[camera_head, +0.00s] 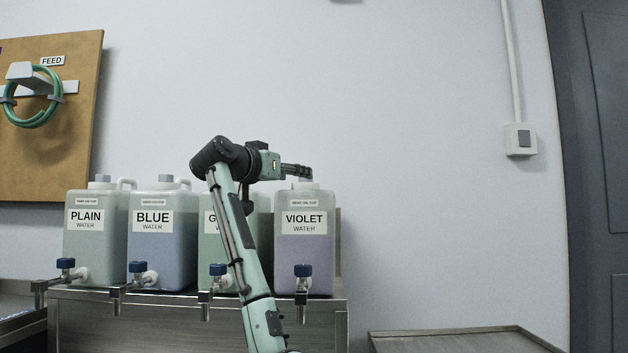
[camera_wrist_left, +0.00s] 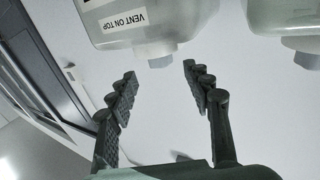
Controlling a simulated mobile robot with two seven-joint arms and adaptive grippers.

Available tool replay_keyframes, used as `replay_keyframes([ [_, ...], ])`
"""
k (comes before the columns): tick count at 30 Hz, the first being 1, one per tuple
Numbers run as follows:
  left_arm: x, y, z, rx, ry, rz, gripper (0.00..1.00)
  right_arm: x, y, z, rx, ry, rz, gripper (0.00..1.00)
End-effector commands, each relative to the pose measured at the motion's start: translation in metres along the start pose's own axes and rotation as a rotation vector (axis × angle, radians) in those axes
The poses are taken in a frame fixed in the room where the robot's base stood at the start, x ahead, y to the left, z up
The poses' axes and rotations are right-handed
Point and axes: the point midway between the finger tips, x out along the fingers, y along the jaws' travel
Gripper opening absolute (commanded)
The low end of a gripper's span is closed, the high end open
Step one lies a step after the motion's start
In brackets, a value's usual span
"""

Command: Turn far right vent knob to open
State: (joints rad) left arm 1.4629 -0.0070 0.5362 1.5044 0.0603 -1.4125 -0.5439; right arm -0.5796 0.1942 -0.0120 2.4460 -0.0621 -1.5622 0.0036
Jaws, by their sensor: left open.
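The violet water jug (camera_head: 305,240) stands at the right end of the row, with its grey vent knob (camera_head: 304,184) on top. My left gripper (camera_head: 297,171) is at this knob, reaching in from the left. In the left wrist view the vent knob (camera_wrist_left: 156,58) sits under the jug's shoulder, because the picture is inverted. The open fingers of my left gripper (camera_wrist_left: 160,82) stand on either side of the knob's line, with a gap to each side and the knob just beyond the fingertips. My right gripper is not in view.
Plain (camera_head: 85,255), blue (camera_head: 160,255) and green (camera_head: 210,255) water jugs stand to the left, the green one partly hidden by my arm. Blue-handled taps (camera_head: 303,271) face forward. A neighbouring jug's knob (camera_wrist_left: 308,60) shows in the wrist view.

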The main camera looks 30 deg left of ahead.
Motion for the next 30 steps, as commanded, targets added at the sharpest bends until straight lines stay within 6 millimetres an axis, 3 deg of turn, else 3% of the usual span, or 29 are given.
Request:
replay_keyframes([
  [13,0.064,0.000,0.000,-0.001,-0.004,0.001,0.50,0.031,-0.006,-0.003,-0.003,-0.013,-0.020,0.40],
  [25,0.074,0.000,0.001,0.000,-0.001,-0.001,0.50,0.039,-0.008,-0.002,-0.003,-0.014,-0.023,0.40],
  [30,0.074,0.000,0.001,0.000,-0.001,-0.001,0.30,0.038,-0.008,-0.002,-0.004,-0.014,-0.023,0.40],
])
